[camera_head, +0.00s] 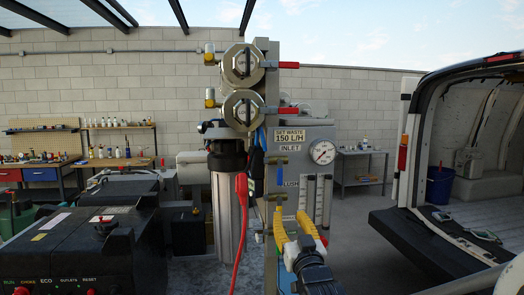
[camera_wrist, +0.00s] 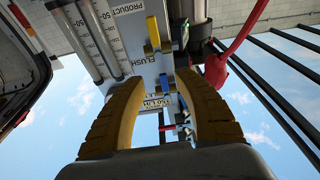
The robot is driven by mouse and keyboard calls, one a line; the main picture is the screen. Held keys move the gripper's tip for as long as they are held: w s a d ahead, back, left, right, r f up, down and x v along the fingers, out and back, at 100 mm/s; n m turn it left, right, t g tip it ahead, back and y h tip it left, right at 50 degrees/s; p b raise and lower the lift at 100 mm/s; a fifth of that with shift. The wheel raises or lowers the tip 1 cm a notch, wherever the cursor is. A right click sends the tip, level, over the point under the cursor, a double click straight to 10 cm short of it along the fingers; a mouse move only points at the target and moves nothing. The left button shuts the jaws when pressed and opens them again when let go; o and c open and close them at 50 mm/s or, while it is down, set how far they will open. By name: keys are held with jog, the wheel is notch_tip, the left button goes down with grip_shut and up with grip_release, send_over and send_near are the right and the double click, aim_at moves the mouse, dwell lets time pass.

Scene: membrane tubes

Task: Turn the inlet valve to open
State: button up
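The inlet valve has a small blue handle (camera_head: 281,160) just below the INLET label (camera_head: 290,148) on the grey panel of the membrane unit. In the wrist view, which is upside down, the blue handle (camera_wrist: 165,85) shows in the gap between my fingertips. A yellow handle (camera_head: 276,197) sits lower, beside the FLUSH label (camera_head: 291,183). My gripper (camera_head: 293,222) has yellow ribbed fingers, spread apart and empty. It is below both handles in the head view. In the wrist view the fingers (camera_wrist: 160,88) touch no handle that I can see. The handle's exact angle is unclear.
A red hose (camera_head: 241,215) and a clear filter housing (camera_head: 226,205) stand left of the valves. Flow tubes (camera_head: 318,200) and a round gauge (camera_head: 323,152) are on the right. Red-handled valves (camera_head: 288,65) are above. A van (camera_head: 455,190) stands far right.

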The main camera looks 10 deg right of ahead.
jog(key=t+p, duration=0.2)
send_near(280, 178)
jog(key=x, duration=1)
jog(key=shift+w, duration=0.3)
grip_shut()
